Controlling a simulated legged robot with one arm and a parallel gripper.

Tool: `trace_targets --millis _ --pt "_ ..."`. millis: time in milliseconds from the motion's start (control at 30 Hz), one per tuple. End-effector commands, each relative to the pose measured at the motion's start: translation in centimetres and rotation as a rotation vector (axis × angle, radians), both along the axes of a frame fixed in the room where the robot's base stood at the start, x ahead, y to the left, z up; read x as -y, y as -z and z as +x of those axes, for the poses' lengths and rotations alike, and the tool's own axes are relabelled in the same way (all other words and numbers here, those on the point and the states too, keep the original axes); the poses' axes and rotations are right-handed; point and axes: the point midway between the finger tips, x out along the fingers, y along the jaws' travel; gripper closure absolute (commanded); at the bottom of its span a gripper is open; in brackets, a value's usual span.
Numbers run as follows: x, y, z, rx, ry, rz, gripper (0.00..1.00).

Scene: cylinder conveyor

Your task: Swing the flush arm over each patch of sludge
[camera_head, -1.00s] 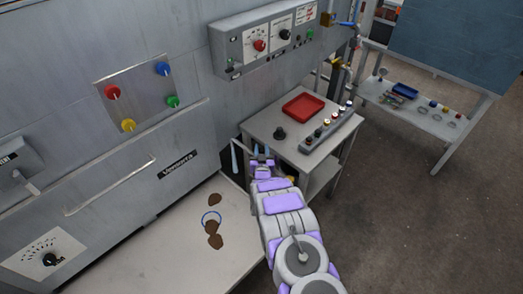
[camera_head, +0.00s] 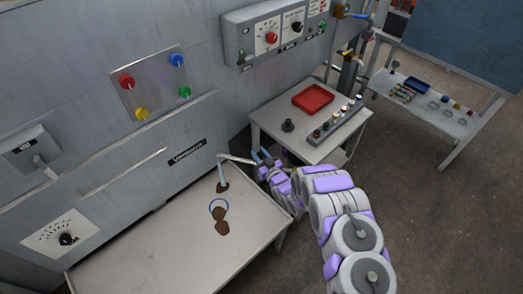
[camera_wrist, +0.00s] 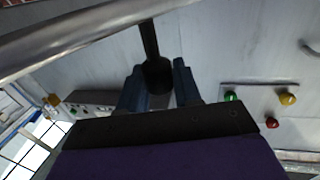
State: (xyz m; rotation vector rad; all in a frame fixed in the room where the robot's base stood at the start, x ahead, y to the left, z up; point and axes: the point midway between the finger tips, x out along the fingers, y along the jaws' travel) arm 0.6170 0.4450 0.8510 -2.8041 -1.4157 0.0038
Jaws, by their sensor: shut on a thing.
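The flush arm (camera_head: 239,160) is a thin pale pipe reaching left from my gripper, with a bluish spout (camera_head: 221,174) pointing down at its end. Three brown sludge patches lie on the pale table: a far one (camera_head: 223,188) just below the spout, a middle one (camera_head: 219,213) within a blue ring, and a near one (camera_head: 222,228). My gripper (camera_head: 262,157) is at the right end of the pipe. In the wrist view, its dark fingers (camera_wrist: 157,85) are shut around a dark rod (camera_wrist: 151,45), and a grey pipe (camera_wrist: 75,35) crosses above.
The pale table (camera_head: 165,245) stands against a grey wall panel with coloured knobs (camera_head: 155,80). A side table to the right holds a red tray (camera_head: 313,98), a black knob (camera_head: 288,125) and a button strip (camera_head: 338,119). Open floor lies at the front right.

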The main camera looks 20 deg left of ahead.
Motion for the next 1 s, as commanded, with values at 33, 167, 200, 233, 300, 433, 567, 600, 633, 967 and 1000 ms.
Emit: trace_targets --millis 33,167,200,233,300,433,567,600,633,967,1000 --pt "0.13 0.04 -0.15 0.001 -0.012 -0.001 1.0" --pt "0.14 0.02 -0.57 0.001 -0.039 -0.001 1.0" --pt "0.1 0.03 -0.69 0.001 -0.045 0.0 1.0" --pt "0.09 0.03 -0.75 0.001 -0.048 0.0 1.0" --pt "0.07 0.01 -0.82 0.001 -0.053 0.0 1.0" --pt "0.06 0.0 -0.83 0.001 -0.054 0.0 1.0" --pt "0.06 -0.01 -0.81 0.001 -0.053 0.0 1.0" --pt "0.05 -0.01 -0.81 0.001 -0.053 0.0 1.0" --pt "0.06 -0.01 -0.81 0.001 -0.053 0.0 1.0" --pt "0.1 -0.01 -0.78 0.001 -0.052 0.0 0.48" --pt "0.1 -0.01 -0.77 0.001 -0.052 0.0 0.48"
